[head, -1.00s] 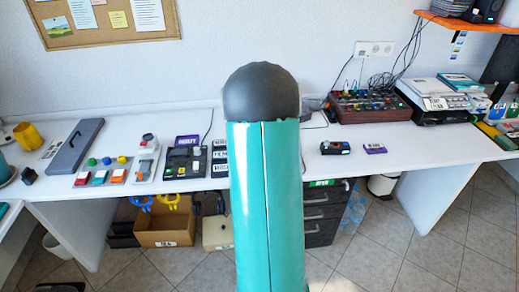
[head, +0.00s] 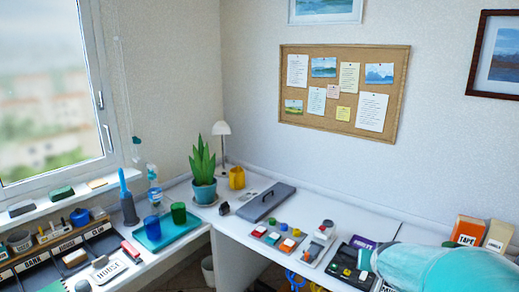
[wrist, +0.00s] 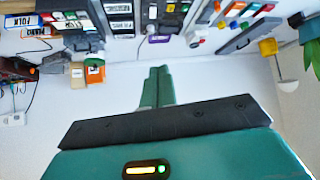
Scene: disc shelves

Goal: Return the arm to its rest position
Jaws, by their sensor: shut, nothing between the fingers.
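My gripper (wrist: 160,72) shows in the wrist view as two teal fingers pressed together, with nothing between them. It points over the white desk, apart from the things on it. The wrist view looks upside down. In the head view my teal arm (head: 445,268) fills the lower right corner. Its end and my gripper cannot be made out there. The arm hides part of the desk behind it.
A white desk (head: 228,222) runs along the wall with a grey flat case (head: 266,203), button blocks (head: 275,233) and a black device (head: 347,266). A potted plant (head: 204,178) and a teal tray (head: 165,233) stand left. Boxes (head: 467,231) stand right.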

